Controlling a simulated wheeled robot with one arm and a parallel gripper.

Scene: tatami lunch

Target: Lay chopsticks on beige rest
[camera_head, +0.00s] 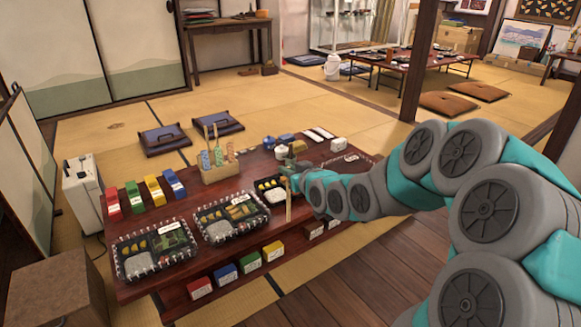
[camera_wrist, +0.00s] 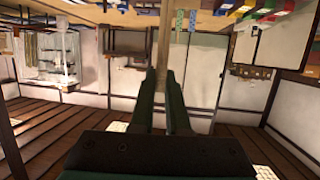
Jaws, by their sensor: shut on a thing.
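My gripper (camera_head: 291,176) is over the front right part of the low dark-red table (camera_head: 190,215). Its two dark fingers also show close together in the wrist view (camera_wrist: 161,82). It is shut on the chopsticks (camera_head: 289,207), a thin tan upright strip below the fingers in the head view. I cannot tell whether their lower end touches the table. My arm and gripper hide part of the table's right side. I cannot make out the beige rest in either view.
Bento trays (camera_head: 155,251) and (camera_head: 229,216) line the table's front, with a third partly behind my gripper. A wooden caddy (camera_head: 220,170) holding patterned items and tall sticks stands behind. Coloured boxes (camera_head: 153,189) stand at left, and others (camera_head: 250,262) below the front edge.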

